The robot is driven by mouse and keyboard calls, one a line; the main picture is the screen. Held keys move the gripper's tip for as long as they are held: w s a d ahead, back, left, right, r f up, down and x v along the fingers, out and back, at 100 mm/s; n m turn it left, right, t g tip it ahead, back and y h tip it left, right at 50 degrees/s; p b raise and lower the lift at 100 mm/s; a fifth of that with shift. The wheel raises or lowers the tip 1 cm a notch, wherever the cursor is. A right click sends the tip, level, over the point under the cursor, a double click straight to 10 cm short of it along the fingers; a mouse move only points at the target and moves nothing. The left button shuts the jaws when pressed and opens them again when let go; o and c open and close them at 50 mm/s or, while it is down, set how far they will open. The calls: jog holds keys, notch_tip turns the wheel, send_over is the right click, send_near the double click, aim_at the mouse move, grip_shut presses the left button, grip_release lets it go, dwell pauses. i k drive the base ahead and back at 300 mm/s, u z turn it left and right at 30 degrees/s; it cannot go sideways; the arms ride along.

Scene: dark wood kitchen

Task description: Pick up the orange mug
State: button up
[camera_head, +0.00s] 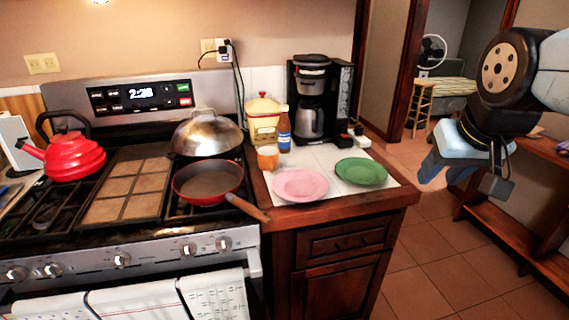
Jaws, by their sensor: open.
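The orange mug (268,158) stands upright on the white tiled counter (323,157), just right of the stove. My gripper (467,181) hangs at the upper right, pointing down, well to the right of the counter. It is open and empty, far from the mug.
A bottle (284,133), a cream pot (264,117) and a coffee maker (312,100) stand behind. A red pan (207,183) on the stove has its handle over the counter edge.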

aim_at(269, 161)
jog(key=u, duration=0.2)
jog(key=i, duration=0.9)
jog(key=z, duration=0.1)
